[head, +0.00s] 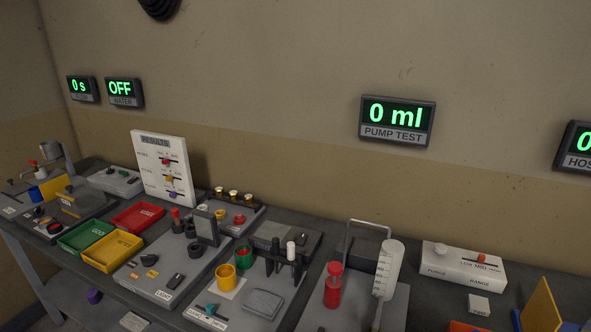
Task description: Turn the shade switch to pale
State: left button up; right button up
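A white upright board headed RESULTS (152,147) stands at the back of the bench on the left. It carries a red slider knob (166,161), a yellow knob (169,179) and a purple knob (173,195), one below another, each on a dark slot. The small labels beside them are too small to read, so I cannot tell which one is the shade switch or whether it is set to pale. Neither of my grippers shows in the head view.
Green (86,236), red (137,217) and yellow (112,250) trays sit in front of the board. A grey LIGHT panel (150,280) lies right of them. A red bottle (333,287) and white cylinder (388,268) stand further right. A white RANGE box (455,262) sits at right.

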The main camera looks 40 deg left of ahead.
aim_at(148, 261)
jog(key=u, duration=2.15)
jog(key=i+j+z, duration=0.15)
jog(key=z, duration=0.25)
jog(key=i+j+z, duration=0.2)
jog(key=z, duration=0.2)
